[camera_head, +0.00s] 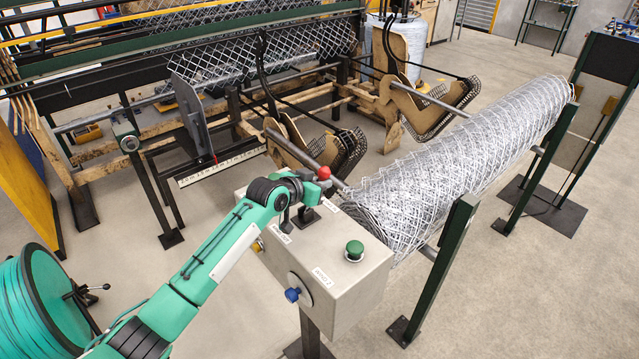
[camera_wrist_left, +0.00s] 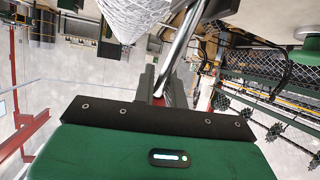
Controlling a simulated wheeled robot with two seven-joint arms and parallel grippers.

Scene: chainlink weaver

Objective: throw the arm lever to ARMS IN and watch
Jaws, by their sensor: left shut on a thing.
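The arm lever's red knob (camera_head: 323,172) shows above the back of the grey control box (camera_head: 362,283). My left gripper (camera_head: 309,179) is at the knob, its jaws shut on the lever. In the left wrist view the fingers (camera_wrist_left: 163,88) close on a red part (camera_wrist_left: 159,101), and a bright metal rod (camera_wrist_left: 183,45) runs on from it. The lever's foot is partly hidden by my wrist. Two tan swing arms with dark mesh cradles, a near one (camera_head: 346,158) and a far one (camera_head: 457,97), stand apart from the wire roll (camera_head: 455,165). The box's small labels are too small to read surely.
The box carries a green button (camera_head: 355,248) and a blue knob (camera_head: 293,295). The roll rests on dark green posts (camera_head: 440,262). The weaving machine (camera_head: 180,50) stands behind. A green reel (camera_head: 45,300) is at the lower left.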

